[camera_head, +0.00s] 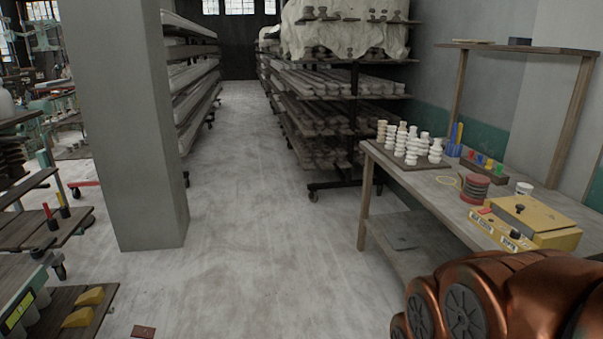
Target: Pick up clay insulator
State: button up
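Several clay insulators (412,151), white and cream with ribbed bodies, stand upright in a close group. They are on a dark board (398,163) at the far left end of the wooden workbench (415,185) on the right. My copper-coloured arm fills the lower right corner, near the front of the bench and well apart from the insulators. My gripper is not visible in this view.
The bench also holds a yellow box (533,218), a dark red coil (475,188), a white cup (523,189) and blue tools (454,140). Loaded shelf racks (335,110) stand behind it. A grey pillar (135,130) is left. The middle floor (240,200) is clear.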

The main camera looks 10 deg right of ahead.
aim_at(422, 151)
jog(key=z, duration=0.25)
jog(key=i, duration=1.75)
jog(key=z, duration=0.55)
jog(key=i, duration=2.1)
jog(key=z, duration=0.25)
